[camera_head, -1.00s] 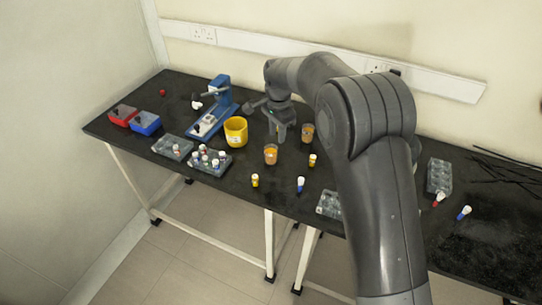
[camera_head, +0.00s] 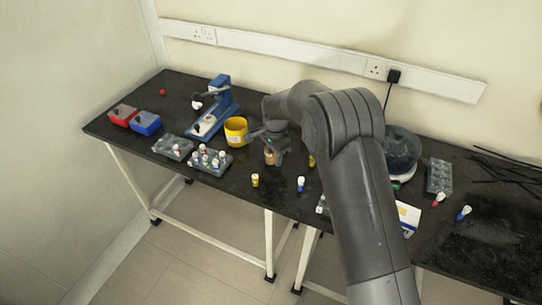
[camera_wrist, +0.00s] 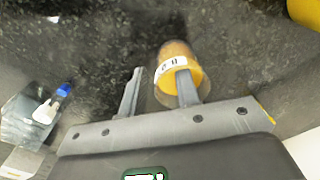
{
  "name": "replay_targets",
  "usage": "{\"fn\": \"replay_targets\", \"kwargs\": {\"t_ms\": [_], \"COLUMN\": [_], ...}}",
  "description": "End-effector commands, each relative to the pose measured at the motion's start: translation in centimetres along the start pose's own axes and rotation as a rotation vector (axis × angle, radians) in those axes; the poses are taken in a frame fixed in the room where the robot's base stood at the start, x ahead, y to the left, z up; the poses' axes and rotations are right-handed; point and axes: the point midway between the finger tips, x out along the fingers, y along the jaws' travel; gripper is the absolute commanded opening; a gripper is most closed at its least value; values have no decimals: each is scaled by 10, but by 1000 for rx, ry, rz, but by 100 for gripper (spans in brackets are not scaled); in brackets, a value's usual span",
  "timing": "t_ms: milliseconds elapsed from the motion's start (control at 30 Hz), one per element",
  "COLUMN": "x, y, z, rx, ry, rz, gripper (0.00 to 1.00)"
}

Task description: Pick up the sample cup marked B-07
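A small clear sample cup with orange contents (camera_head: 269,158) stands on the dark bench under my gripper (camera_head: 275,140). In the wrist view the same kind of cup (camera_wrist: 172,56) carries a white label; its marking is too blurred to read as B-07. My gripper (camera_wrist: 160,82) is open there, its two fingers apart with bare bench between them. The right finger overlaps the cup's orange part, and the left finger is clear of it. Whether a finger touches the cup I cannot tell. A second orange cup is hidden behind my arm in the head view.
A yellow tub (camera_head: 235,131) stands left of my gripper, beside a blue device (camera_head: 218,105). A yellow-capped vial (camera_head: 255,180) and a blue vial (camera_head: 300,185) stand in front. Vial racks (camera_head: 212,163) are at left. A round machine (camera_head: 401,150) is at right.

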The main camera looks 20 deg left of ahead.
Motion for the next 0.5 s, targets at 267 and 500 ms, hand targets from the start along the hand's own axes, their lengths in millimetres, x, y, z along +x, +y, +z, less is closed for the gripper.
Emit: {"fn": "replay_targets", "kwargs": {"t_ms": [267, 500], "x": [3, 3], "y": [0, 0], "z": [0, 0], "rx": [0, 0], "ry": [0, 0], "rz": [-1, -1], "gripper": [26, 6]}}
